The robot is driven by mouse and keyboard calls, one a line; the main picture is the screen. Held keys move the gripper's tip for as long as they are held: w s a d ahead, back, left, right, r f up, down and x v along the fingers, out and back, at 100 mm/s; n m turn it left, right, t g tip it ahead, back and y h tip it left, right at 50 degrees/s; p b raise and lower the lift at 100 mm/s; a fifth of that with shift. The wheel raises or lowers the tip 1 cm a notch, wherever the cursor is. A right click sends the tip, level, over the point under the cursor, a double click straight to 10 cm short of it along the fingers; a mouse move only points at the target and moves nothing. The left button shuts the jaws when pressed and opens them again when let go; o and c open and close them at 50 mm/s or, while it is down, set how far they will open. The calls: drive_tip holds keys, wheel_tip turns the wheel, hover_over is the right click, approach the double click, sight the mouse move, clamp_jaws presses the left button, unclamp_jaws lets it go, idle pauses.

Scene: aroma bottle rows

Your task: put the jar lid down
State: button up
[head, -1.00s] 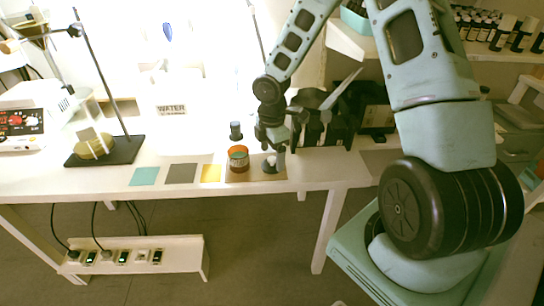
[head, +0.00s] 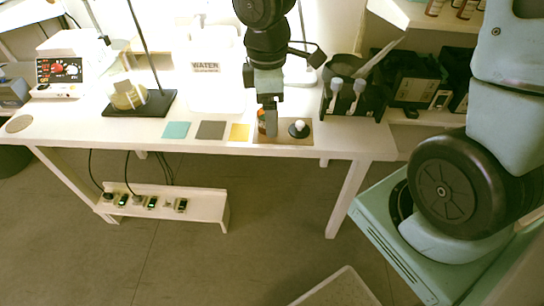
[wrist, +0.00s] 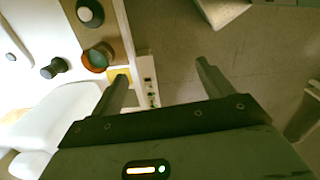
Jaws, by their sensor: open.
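The jar lid, a dark disc with a pale knob, lies knob up on a brown mat (head: 325,140) at the table's front edge in the head view (head: 299,130). In the wrist view the lid (wrist: 90,14) is at the top left. The orange-banded jar (head: 262,122) stands left of the lid, partly hidden behind my gripper; the wrist view shows it from above (wrist: 97,58), uncovered. My gripper (head: 270,130) is in front of the jar, left of the lid and apart from it. In the wrist view its fingers (wrist: 162,72) are spread with nothing between them.
Teal (head: 176,130), grey (head: 211,130) and yellow (head: 240,132) squares lie left of the mat. A black rack (head: 355,105) with tools stands right of the lid. A dark-based stand (head: 140,104) is at the left. Open floor lies before the table.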

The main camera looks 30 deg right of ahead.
drive_tip(key=s+a+r+m, duration=0.2)
drive_tip(key=s+a, duration=0.2)
drive_tip(key=s, duration=0.4)
drive_tip(key=s+a+r+m+y, duration=0.1)
drive_tip(key=s+a+r+m, duration=0.1)
drive_tip(key=s+a, duration=0.3)
drive_tip(key=s, duration=0.3)
drive_tip(key=shift+a+m, duration=0.25)
drive_tip(key=shift+m, duration=0.15)
wheel_tip(320, 180, up, 4)
drive_tip(key=p, duration=0.4)
